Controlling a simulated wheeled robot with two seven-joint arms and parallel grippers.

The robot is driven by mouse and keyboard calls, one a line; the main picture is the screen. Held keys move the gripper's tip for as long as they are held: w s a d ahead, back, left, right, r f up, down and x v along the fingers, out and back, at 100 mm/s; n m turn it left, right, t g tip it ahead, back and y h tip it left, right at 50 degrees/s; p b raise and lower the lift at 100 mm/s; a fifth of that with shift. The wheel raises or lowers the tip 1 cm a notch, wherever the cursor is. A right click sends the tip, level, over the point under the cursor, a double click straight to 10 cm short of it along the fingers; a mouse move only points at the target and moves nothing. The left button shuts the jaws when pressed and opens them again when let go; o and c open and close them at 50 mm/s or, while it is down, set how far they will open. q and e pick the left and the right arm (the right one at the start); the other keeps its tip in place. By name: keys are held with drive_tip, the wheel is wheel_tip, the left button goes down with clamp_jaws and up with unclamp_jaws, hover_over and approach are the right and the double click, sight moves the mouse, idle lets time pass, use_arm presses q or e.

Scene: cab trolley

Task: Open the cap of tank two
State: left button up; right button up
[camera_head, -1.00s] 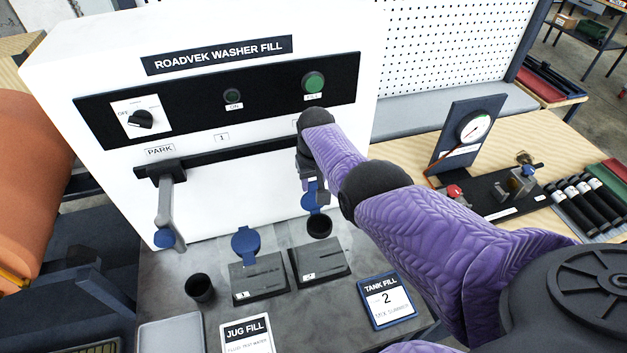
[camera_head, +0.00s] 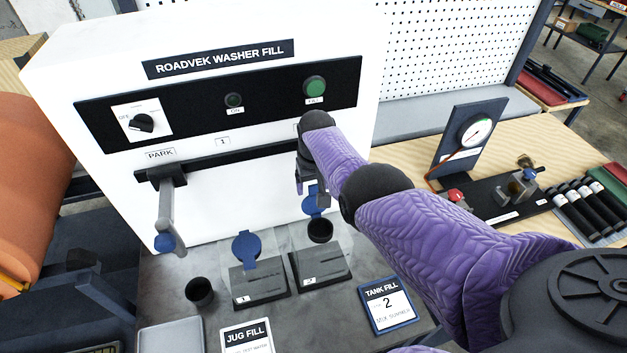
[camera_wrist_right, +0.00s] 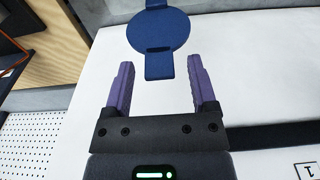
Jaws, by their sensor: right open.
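Tank two is the dark block marked 2 (camera_head: 322,268) on the grey bench. Its black neck (camera_head: 320,232) shows an open mouth. Its blue cap (camera_head: 312,207) stands raised behind the neck, partly hidden by my right gripper (camera_head: 312,190). In the right wrist view the round blue cap (camera_wrist_right: 158,32) with its tabs lies just beyond my right gripper (camera_wrist_right: 160,78). The purple fingers are apart and empty, one on each side of the cap's near tab. My left gripper is out of view; only the orange arm shows at the left.
Tank one (camera_head: 260,283), with its blue cap (camera_head: 246,244), stands left of tank two. A black cup (camera_head: 200,292) and a grey tray (camera_head: 170,336) are further left. A lever (camera_head: 168,215) hangs under PARK. The white panel (camera_head: 240,195) rises close behind the tanks.

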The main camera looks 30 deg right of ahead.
sight(315, 196)
wheel_tip(315, 196, up, 6)
drive_tip(key=p, duration=0.4)
drive_tip(key=shift+s+f, duration=0.15)
drive_tip(key=shift+f, duration=0.1)
drive_tip(key=r, duration=0.1)
drive_tip(key=r+p, duration=0.1)
drive_tip(key=r, duration=0.2)
drive_tip(key=shift+s+a+r, duration=0.1)
drive_tip(key=shift+s+r, duration=0.1)
drive_tip(key=shift+s, duration=0.1)
